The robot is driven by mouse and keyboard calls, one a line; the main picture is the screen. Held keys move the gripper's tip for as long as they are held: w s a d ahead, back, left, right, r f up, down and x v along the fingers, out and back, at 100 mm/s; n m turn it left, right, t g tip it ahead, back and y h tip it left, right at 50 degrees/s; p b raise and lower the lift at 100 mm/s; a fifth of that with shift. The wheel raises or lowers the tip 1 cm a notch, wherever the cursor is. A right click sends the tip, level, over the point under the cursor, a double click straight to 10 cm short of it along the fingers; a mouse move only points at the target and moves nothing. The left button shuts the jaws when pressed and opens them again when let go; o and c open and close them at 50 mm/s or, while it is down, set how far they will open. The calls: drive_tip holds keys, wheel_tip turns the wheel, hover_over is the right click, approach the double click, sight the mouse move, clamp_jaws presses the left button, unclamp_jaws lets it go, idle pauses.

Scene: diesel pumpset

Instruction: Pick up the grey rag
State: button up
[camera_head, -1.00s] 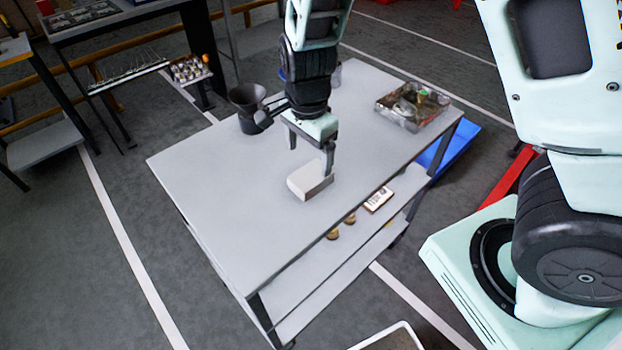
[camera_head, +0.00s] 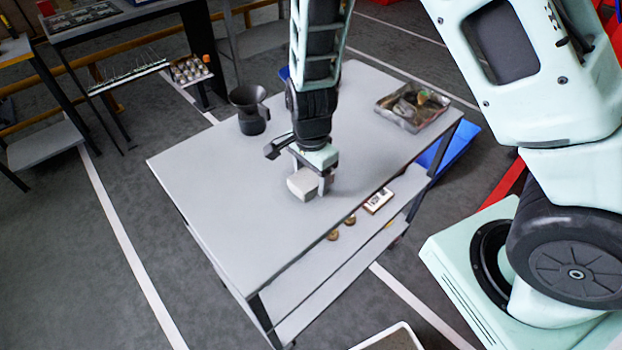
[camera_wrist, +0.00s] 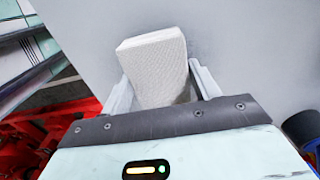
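The grey rag (camera_head: 301,184) is a pale, block-shaped folded cloth lying on the grey table top (camera_head: 225,190). It fills the middle of the wrist view (camera_wrist: 155,62), with its woven texture showing. My gripper (camera_head: 312,178) is down at the table, pointing downward, with its fingers on either side of the rag. In the wrist view, the fingers (camera_wrist: 163,90) are apart; the near end of the rag lies between them, with a small gap on the right. Whether the left finger touches it is hard to tell.
A dark jug (camera_head: 250,110) stands at the table's back left. A metal tray with parts (camera_head: 412,106) lies at the back right. A lower shelf (camera_head: 330,270) holds small items. The table's front left is clear. A blue bin (camera_head: 455,150) stands beyond the right edge.

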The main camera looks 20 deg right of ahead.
sight(311, 175)
drive_tip(key=c, duration=0.5)
drive_tip(key=shift+o, duration=0.2)
wheel_tip(311, 175, up, 10)
drive_tip(key=shift+r+p, duration=0.1)
drive_tip(key=shift+p, duration=0.2)
drive_tip(key=shift+o, duration=0.8)
